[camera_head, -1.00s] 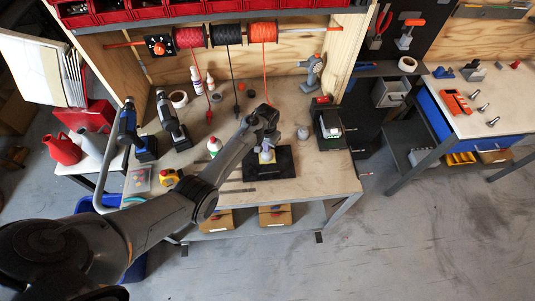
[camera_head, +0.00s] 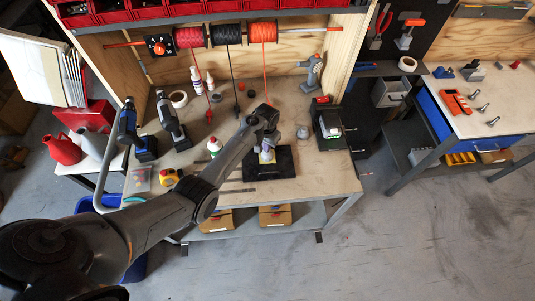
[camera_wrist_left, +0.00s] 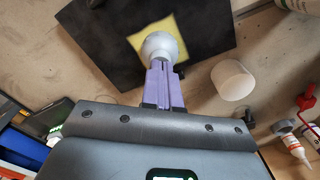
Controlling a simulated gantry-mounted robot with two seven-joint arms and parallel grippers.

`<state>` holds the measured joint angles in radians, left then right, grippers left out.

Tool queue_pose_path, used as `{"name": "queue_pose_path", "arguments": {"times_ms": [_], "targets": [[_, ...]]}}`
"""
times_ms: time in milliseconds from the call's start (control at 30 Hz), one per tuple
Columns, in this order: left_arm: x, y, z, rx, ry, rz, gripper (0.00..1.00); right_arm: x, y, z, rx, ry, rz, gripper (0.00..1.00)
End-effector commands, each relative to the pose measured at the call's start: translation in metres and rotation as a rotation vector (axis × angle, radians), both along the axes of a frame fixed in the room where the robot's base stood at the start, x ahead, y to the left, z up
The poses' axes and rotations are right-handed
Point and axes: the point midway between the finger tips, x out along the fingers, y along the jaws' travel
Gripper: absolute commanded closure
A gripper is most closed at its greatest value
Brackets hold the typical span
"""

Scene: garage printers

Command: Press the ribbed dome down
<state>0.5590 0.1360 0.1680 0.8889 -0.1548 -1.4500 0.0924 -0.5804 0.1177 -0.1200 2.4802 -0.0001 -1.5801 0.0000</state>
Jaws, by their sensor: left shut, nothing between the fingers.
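A pale, rounded dome (camera_wrist_left: 160,45) stands on a yellow square (camera_wrist_left: 182,34) on a black mat (camera_wrist_left: 100,45) in the left wrist view. Ribs on it are too small to make out. My left gripper (camera_wrist_left: 161,64) has its purple fingers together and empty, with the tips overlapping the dome's near edge; I cannot tell whether they touch it. In the head view, my left gripper (camera_head: 267,143) is above the black mat (camera_head: 283,166), and the arm and gripper largely hide the dome. My right gripper is not in view.
A white cylinder (camera_wrist_left: 232,80) stands beside the mat. The front right bench top (camera_head: 325,175) is clear.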

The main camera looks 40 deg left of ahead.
Motion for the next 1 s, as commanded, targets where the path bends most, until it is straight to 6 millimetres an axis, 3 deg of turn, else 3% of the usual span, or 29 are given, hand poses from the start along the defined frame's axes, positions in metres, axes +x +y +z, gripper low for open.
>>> {"name": "queue_pose_path", "arguments": {"times_ms": [1000], "targets": [[-0.0001, 0.0001, -0.0070, 0.000, 0.000, 0.000, 1.00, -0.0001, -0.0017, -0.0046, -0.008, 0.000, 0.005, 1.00]]}}
